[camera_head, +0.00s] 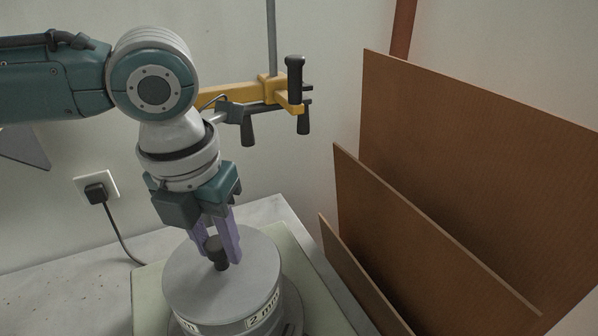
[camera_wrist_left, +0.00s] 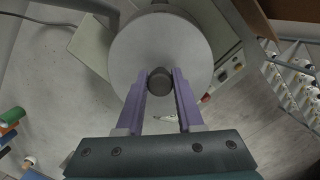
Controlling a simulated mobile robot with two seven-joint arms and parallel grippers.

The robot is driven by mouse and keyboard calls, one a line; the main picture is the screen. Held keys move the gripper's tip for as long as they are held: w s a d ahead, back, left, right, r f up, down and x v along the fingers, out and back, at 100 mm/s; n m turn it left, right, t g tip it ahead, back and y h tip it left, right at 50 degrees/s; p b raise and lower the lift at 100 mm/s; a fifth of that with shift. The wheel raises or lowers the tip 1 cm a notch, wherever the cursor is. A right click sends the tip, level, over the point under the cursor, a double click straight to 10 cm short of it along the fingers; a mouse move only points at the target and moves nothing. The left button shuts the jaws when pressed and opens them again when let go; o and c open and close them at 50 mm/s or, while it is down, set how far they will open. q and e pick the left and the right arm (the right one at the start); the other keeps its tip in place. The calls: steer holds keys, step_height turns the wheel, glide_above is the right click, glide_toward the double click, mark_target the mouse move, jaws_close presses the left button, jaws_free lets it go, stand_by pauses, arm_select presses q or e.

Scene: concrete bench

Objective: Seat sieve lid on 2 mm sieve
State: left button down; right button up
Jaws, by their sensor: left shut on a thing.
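The grey round sieve lid (camera_head: 195,285) is level over the 2 mm sieve (camera_head: 264,312), whose white label shows just under the lid's edge. I cannot tell whether a thin gap is left between lid and sieve. My left gripper (camera_head: 221,254) points down at the lid, its purple fingers shut on the dark knob at the lid's middle. In the left wrist view, the fingers (camera_wrist_left: 160,82) hold the knob from both sides, and the lid (camera_wrist_left: 132,52) hides the sieve below it. My right gripper is in neither view.
The sieve stands on a pale green plate (camera_head: 148,300) on the concrete bench (camera_head: 60,295). Brown boards (camera_head: 470,160) lean close on the right. A yellow clamp (camera_head: 240,96) on a rod stands behind. A plug and cable (camera_head: 96,192) are at the left wall.

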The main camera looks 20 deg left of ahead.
mark_target(212, 251)
arm_select(q)
steer(key=shift+c, duration=2.3)
jaws_free()
steer(key=r, duration=0.6)
steer(key=s+r, duration=0.1)
steer(key=r, duration=0.3)
steer(key=shift+s+d, duration=0.1)
